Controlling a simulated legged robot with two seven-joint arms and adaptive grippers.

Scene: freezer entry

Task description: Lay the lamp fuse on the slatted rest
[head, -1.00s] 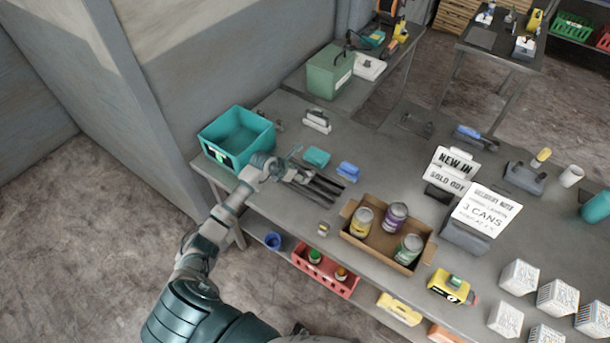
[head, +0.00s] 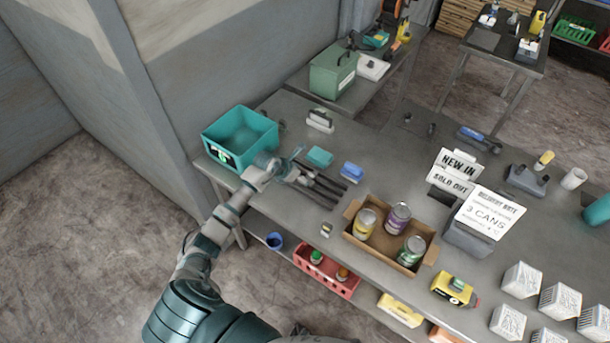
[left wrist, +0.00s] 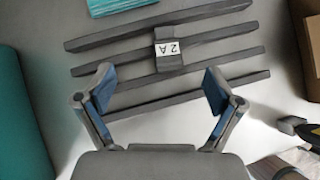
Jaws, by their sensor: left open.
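The lamp fuse (left wrist: 169,61), a small grey block with a white label reading upside down "2A", lies across the middle slats of the slatted rest in the left wrist view. The slatted rest is several dark parallel bars (left wrist: 220,83), also in the head view (head: 322,187) on the table beside the teal bin. My left gripper (left wrist: 156,90) is open, its blue-padded fingers wide apart over the near slats, with the fuse just beyond the fingertips and apart from them. In the head view my left gripper (head: 293,166) hides part of the rest. My right gripper is not in view.
A teal bin (head: 210,140) stands left of the rest. A teal block (head: 320,157) and a blue block (head: 352,171) lie behind it. A cardboard box (head: 400,260) of cans stands to the right. A small grey piece (head: 326,230) lies near the front edge.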

